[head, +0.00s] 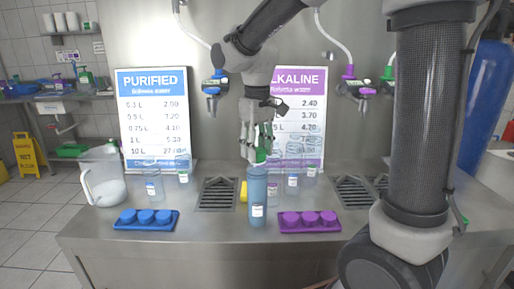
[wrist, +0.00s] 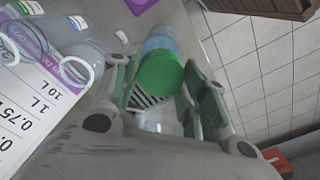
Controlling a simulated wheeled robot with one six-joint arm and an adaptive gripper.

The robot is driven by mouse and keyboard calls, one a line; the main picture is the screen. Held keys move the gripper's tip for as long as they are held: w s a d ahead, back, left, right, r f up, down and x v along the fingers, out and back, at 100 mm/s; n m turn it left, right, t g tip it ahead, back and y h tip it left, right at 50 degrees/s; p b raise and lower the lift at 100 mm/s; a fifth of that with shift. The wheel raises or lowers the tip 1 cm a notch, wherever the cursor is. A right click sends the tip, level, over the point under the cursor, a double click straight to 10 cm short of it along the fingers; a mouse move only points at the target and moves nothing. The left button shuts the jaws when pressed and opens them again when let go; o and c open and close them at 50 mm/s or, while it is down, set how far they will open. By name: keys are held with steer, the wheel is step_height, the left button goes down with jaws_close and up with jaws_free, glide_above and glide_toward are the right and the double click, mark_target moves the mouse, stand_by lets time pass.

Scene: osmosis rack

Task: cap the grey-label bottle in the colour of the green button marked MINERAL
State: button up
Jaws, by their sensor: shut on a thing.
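My gripper (head: 262,150) is shut on a green cap (wrist: 160,72), which sits between its fingers in the wrist view. A tall blue-tinted bottle (head: 257,196) with a pale label stands upright at the counter's front middle, directly below the gripper. Its upper part shows beyond the cap in the wrist view (wrist: 160,40). The label looks whitish or grey. A green-fitted tap (head: 388,74) is partly seen at right; the word MINERAL is not readable.
A blue cap tray (head: 173,226) lies front left, a purple cap tray (head: 283,231) right of the bottle. Clear labelled bottles (head: 292,181) stand close behind at right, others (head: 153,187) at left beside a jug (head: 104,184). A drain grate (head: 217,194) lies left of the bottle.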

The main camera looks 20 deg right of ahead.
stand_by(0.4)
steer(key=o, duration=1.6)
steer(key=shift+o, duration=0.2)
steer(key=shift+r, duration=0.15)
steer(key=shift+r, duration=2.9)
